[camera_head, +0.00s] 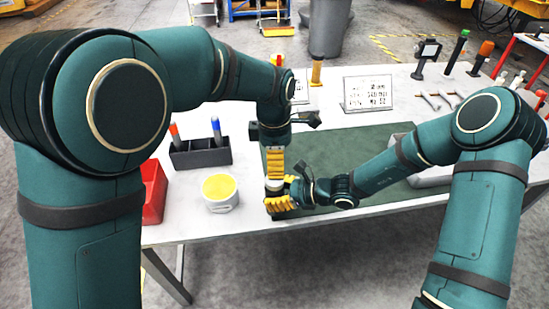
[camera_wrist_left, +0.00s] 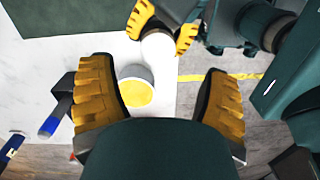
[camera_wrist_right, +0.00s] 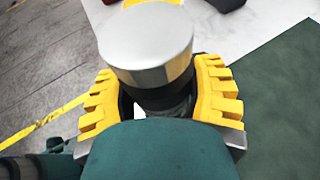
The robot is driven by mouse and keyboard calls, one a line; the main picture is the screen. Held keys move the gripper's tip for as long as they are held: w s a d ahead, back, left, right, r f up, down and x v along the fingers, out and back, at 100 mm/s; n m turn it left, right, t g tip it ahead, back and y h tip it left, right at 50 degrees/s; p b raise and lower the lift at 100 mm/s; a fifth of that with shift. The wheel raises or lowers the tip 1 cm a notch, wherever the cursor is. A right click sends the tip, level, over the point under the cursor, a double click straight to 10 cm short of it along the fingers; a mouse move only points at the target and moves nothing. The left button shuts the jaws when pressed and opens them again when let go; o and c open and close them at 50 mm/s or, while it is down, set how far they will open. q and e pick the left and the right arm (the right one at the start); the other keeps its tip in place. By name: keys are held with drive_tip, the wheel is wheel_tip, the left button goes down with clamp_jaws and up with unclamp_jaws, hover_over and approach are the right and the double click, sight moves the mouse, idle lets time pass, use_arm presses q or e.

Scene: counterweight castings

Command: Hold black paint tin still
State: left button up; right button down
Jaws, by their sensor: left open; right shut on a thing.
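The tin (camera_wrist_right: 145,50) has a pale metallic lid and a dark body below it, seen in the right wrist view. My right gripper (camera_wrist_right: 160,100) is shut around its dark body. In the head view the pale top (camera_head: 274,185) shows just above my right gripper (camera_head: 281,197), at the mat's front edge. My left gripper (camera_head: 275,165) is directly above it, pointing down. In the left wrist view the left fingers (camera_wrist_left: 160,95) are wide apart with nothing between them gripped. The held tin's white top (camera_wrist_left: 158,45) is ahead of them.
A white tub with yellow contents (camera_head: 220,193) stands to the left. Behind it is a dark holder (camera_head: 200,153) with red and blue markers. A red bin (camera_head: 154,190) is at the left edge. A lettered sign (camera_head: 368,93) stands behind the green mat (camera_head: 340,146).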

sight(275, 182)
use_arm(q)
drive_tip(key=shift+w+a+f+n, duration=0.1)
drive_tip(key=shift+a+n, duration=0.05)
drive_tip(key=shift+n, duration=0.4)
drive_tip(key=shift+a+f+n, duration=0.1)
drive_tip(key=shift+n, duration=0.45)
drive_tip(key=shift+f, duration=0.1)
drive_tip(key=shift+d+f, duration=0.1)
drive_tip(key=shift+f, duration=3.8)
drive_tip(key=c, duration=1.3)
drive_tip(key=shift+o, duration=0.2)
drive_tip(key=m, duration=0.5)
drive_tip(key=shift+m, duration=0.4)
drive_tip(key=m, duration=0.4)
drive_tip(key=shift+y, duration=0.3)
drive_tip(key=m, duration=0.4)
drive_tip(key=shift+s, duration=0.2)
